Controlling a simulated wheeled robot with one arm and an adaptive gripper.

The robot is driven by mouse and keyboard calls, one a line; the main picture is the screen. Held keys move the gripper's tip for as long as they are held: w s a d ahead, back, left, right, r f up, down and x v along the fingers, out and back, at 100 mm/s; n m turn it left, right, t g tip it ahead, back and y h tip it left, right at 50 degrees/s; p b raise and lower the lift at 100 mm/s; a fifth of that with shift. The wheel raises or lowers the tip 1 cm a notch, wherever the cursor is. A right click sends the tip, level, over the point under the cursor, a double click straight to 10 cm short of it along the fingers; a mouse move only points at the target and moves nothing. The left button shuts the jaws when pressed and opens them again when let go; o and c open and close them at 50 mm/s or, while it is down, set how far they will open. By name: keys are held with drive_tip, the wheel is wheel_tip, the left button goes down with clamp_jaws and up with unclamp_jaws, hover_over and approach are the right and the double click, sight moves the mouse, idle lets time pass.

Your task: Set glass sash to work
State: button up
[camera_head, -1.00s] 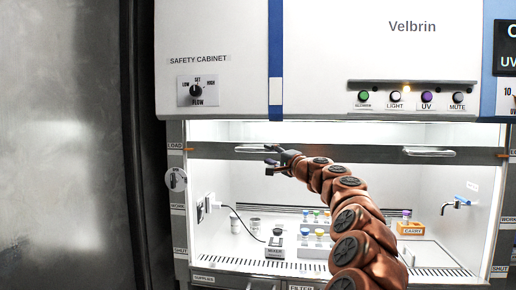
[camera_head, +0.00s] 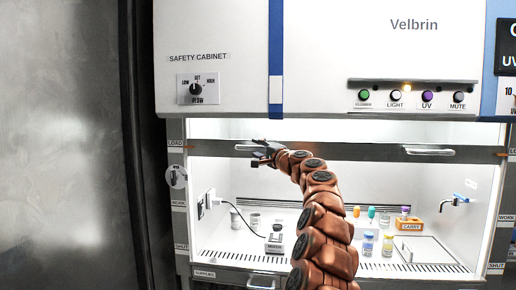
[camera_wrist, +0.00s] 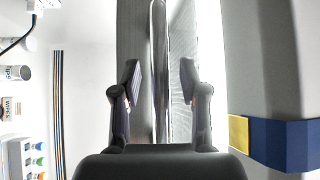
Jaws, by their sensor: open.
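The glass sash (camera_head: 350,152) of the safety cabinet shows its grey lower rail across the opening, level with the LOAD labels at both sides. It has a left bar handle (camera_head: 246,148) and a right bar handle (camera_head: 428,151). My gripper (camera_head: 262,153) is at the left handle, overlapping its right part. In the wrist view my gripper (camera_wrist: 160,85) is open, and the left handle (camera_wrist: 158,50) runs lengthwise between its fingers, with space visible on both sides. Whether a finger touches the bar cannot be told.
LOAD, WORK (camera_head: 179,208) and SHUT (camera_head: 181,248) labels mark the side posts. Inside stand a mixer (camera_head: 275,243), an orange carry rack (camera_head: 409,224), several capped vials and a tap (camera_head: 455,202). Buttons sit above. My arm crosses the opening's middle.

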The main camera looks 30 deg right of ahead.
drive_tip(key=shift+w, duration=0.1)
drive_tip(key=shift+c, duration=0.2)
clamp_jaws()
idle(0.6)
